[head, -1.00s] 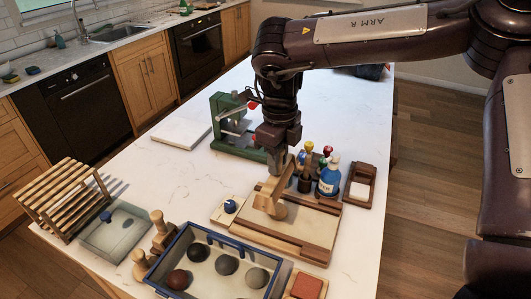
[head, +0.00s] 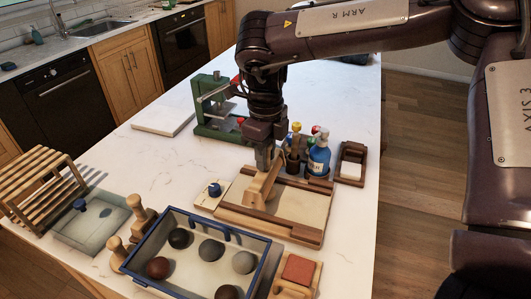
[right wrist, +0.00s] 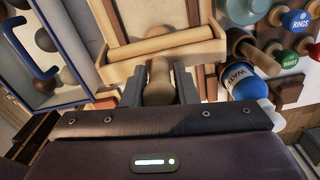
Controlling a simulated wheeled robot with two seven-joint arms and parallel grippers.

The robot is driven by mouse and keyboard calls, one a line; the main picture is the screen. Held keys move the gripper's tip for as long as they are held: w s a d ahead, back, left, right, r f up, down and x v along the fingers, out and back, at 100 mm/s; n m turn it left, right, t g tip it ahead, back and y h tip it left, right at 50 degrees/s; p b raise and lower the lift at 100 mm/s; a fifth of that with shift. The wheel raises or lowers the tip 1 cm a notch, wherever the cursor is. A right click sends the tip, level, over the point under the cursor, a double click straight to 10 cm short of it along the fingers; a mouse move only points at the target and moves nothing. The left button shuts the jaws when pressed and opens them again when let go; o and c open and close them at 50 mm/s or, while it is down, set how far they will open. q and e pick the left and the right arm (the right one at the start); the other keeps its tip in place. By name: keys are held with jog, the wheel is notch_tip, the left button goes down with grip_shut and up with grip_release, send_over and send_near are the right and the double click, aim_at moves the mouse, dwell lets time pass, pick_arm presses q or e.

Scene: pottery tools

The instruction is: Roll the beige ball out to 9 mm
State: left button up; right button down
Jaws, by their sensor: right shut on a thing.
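My right gripper (head: 266,160) points down and is shut on the handle of a wooden roller (head: 259,190). The roller lies across the far-left part of a pale rolling board (head: 300,206) with brown wooden rails. In the right wrist view, the handle stands between the two fingers (right wrist: 160,88), and the roller's pale bar (right wrist: 150,46) spans the frame beyond them. My left gripper is not in view.
A blue-rimmed tray (head: 268,256) of dark, grey and reddish-brown balls stands in front. A green press (head: 208,112) is at the back. The counter's left middle is clear.

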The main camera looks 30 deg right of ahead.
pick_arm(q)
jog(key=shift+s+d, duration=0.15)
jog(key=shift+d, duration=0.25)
pick_arm(e)
jog(key=shift+f, duration=0.1)
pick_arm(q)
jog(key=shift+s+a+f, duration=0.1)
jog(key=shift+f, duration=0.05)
pick_arm(e)
jog(key=shift+f, duration=0.7)
jog(key=shift+s, duration=0.1)
jog(key=shift+a, duration=0.15)
jog(key=shift+w+a+p, duration=0.15)
jog(key=shift+w+p, duration=0.1)
jog(key=shift+p, duration=0.2)
jog(key=shift+f, duration=0.15)
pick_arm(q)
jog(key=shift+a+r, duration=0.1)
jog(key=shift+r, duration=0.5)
